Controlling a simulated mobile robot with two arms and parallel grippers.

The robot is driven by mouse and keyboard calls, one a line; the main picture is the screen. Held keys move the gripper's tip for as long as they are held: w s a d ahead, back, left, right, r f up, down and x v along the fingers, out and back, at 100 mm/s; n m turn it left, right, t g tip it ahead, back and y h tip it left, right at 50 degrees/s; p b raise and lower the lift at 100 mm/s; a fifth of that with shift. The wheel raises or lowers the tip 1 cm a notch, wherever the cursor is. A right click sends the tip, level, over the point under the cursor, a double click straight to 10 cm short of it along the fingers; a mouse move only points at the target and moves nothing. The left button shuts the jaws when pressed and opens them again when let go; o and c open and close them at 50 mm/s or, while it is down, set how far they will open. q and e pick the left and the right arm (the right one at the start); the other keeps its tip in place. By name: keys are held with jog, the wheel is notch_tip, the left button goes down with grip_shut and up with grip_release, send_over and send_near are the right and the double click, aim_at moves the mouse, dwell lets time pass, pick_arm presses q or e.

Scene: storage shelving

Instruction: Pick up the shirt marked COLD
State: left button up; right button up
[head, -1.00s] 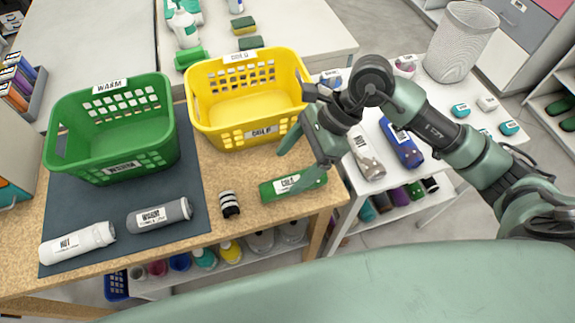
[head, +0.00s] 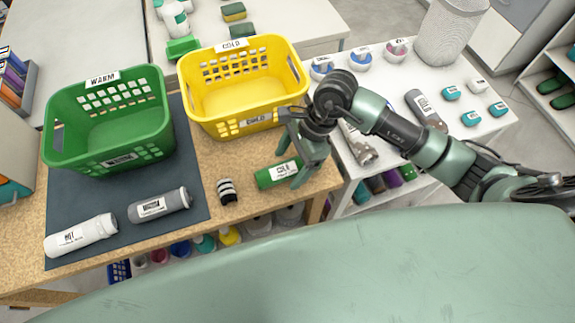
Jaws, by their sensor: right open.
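The shirt marked COLD is a green rolled shirt (head: 266,177) with a white label, lying near the front right edge of the wooden table. My right gripper (head: 289,168) is open, pointing down over the right part of this roll, with its fingers on either side of it. I cannot tell whether the fingers touch it. Part of the roll's right end is hidden by a finger. The gripper is empty. My left gripper is not in view.
A yellow COLD basket (head: 247,123) stands behind the roll and a green WARM basket (head: 108,132) at left. A grey WARM roll (head: 160,205), a white HOT roll (head: 80,235) and a striped roll (head: 227,191) lie in front. A white table (head: 385,75) stands at right.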

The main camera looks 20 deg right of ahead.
jog(key=shift+c, duration=0.4)
jog(key=c, duration=1.5)
jog(key=shift+r, duration=0.1)
